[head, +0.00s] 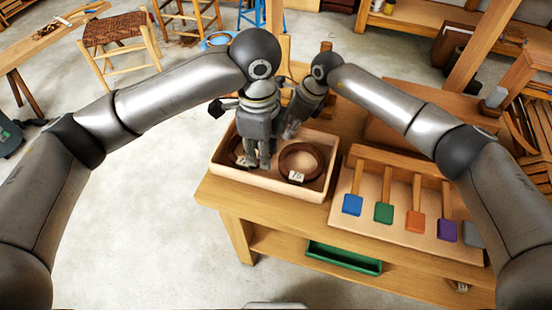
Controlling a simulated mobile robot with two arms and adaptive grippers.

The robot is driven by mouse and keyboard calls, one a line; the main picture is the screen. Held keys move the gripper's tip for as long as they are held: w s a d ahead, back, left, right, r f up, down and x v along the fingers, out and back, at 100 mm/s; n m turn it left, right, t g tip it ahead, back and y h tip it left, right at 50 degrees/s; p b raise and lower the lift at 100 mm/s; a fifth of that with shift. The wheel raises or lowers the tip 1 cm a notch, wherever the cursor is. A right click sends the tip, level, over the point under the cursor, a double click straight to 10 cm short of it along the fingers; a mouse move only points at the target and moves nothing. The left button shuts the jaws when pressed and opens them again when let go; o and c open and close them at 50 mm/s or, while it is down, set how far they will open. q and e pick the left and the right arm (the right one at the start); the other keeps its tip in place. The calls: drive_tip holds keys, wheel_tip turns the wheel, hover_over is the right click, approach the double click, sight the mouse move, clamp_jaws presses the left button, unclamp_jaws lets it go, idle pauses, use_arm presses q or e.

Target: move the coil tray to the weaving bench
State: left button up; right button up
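The coil tray (262,184) is a shallow pale wooden box on the left end of a wooden bench (232,201). Two dark brown coils lie in it: the right coil (320,166) has a small white tag, and the left coil (234,152) is partly hidden by my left gripper. My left gripper (258,164) points down over the tray, between the coils; its finger gap is unclear. My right gripper (290,132) is behind it at the tray's far side, partly hidden. I cannot tell whether either touches the tray. Which surface is the weaving bench is unclear.
A tray with several colored-ended tools (352,205) stands right of the coil tray. A green bin (343,259) sits on the lower shelf. A woven stool (117,28) and a wooden table (45,42) are at the back left.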

drive_tip(key=v, duration=1.2)
drive_tip(key=shift+f, duration=0.15)
